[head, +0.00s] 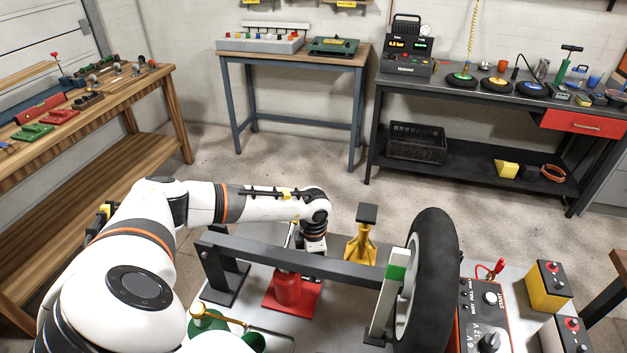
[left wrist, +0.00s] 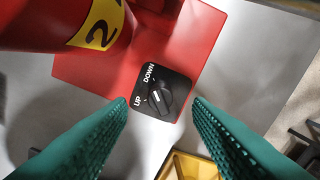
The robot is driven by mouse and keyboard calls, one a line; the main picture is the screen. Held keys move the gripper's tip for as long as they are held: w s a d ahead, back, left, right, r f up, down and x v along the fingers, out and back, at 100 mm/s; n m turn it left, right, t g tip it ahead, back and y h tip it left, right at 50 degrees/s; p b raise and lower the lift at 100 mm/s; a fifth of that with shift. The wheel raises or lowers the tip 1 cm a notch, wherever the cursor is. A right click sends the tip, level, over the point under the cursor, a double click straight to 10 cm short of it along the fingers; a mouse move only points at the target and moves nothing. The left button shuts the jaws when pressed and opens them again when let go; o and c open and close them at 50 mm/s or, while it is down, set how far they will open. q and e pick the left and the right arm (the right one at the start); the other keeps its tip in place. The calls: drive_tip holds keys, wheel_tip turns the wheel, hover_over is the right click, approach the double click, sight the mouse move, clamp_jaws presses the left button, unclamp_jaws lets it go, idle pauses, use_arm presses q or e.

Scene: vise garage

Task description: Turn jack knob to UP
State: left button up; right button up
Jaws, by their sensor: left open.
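The black jack knob (left wrist: 162,96) sits on a black plate at the edge of the red jack's base (left wrist: 85,78). White UP and DOWN labels stand beside it; I cannot tell for sure which one its small white mark points to. My left gripper (left wrist: 160,106) is open, with teal fingertips on either side of the knob plate and gaps between them and the knob. In the head view the red jack (head: 288,288) stands under a dark beam, and my left wrist reaches down behind the beam, which hides the knob and fingers. My right gripper is not in view.
The dark beam (head: 300,258) crosses in front of the jack. A yellow jack stand (head: 361,243) and an upright wheel (head: 432,285) stand to the right. A black and orange charger (head: 484,315) is further right. Workbenches line the walls, with open floor between.

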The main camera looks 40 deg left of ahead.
use_arm(q)
drive_tip(key=shift+f, duration=1.8)
drive_tip(key=c, duration=1)
